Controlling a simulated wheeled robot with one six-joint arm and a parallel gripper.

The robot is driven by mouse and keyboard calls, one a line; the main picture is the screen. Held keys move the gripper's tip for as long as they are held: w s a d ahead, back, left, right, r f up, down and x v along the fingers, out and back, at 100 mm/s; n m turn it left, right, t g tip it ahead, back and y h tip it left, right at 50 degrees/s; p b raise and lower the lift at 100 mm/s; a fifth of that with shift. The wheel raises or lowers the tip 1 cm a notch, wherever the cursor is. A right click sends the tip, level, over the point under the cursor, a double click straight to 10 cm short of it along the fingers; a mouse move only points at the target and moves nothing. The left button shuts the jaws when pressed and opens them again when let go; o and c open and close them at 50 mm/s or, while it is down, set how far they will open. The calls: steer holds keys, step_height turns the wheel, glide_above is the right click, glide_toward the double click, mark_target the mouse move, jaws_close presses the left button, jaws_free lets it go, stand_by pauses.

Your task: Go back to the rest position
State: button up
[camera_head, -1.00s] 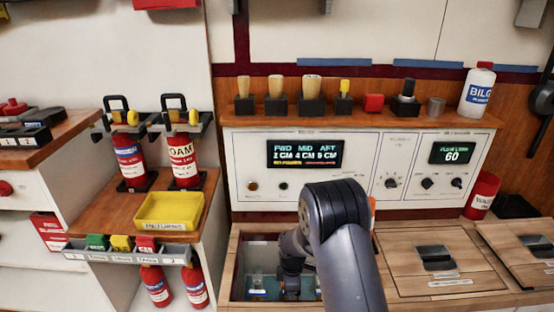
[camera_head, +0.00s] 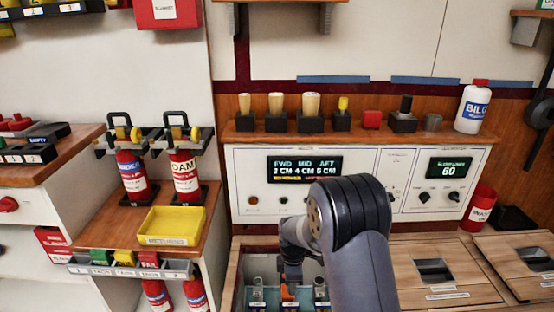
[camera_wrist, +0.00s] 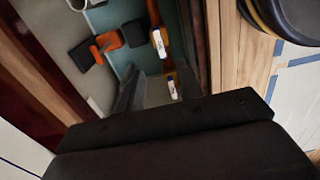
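My dark grey arm (camera_head: 345,225) reaches down to the open compartment (camera_head: 231,270) in the wooden counter. My gripper (camera_head: 290,283) is mostly hidden behind the arm and low at the compartment in the head view. In the wrist view its dark body fills the bottom, and two dark fingers (camera_wrist: 158,88) stand apart, so it looks open. An orange part with a white label (camera_wrist: 172,88) shows between and beyond the fingers. I cannot tell its distance from them. In the head view, small labelled parts (camera_head: 257,296) stand in the compartment.
Behind the arm is a white panel with a lit display (camera_head: 304,169) and a second display (camera_head: 449,168). Handled items line the shelf (camera_head: 236,137) above. A yellow tray (camera_head: 172,240) and red extinguishers (camera_head: 131,175) are at left. Closed wooden hatches (camera_head: 435,270) lie right.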

mark_target(291, 304)
step_height(291, 304, down, 11)
steer(key=b, duration=0.4)
steer(key=shift+r, duration=0.2)
steer(key=shift+f, duration=0.15)
steer(key=m+b, duration=0.1)
steer(key=m, duration=0.4)
steer(key=shift+m, duration=0.4)
steer(key=shift+m+b, duration=0.4)
steer(key=shift+m, duration=1.9)
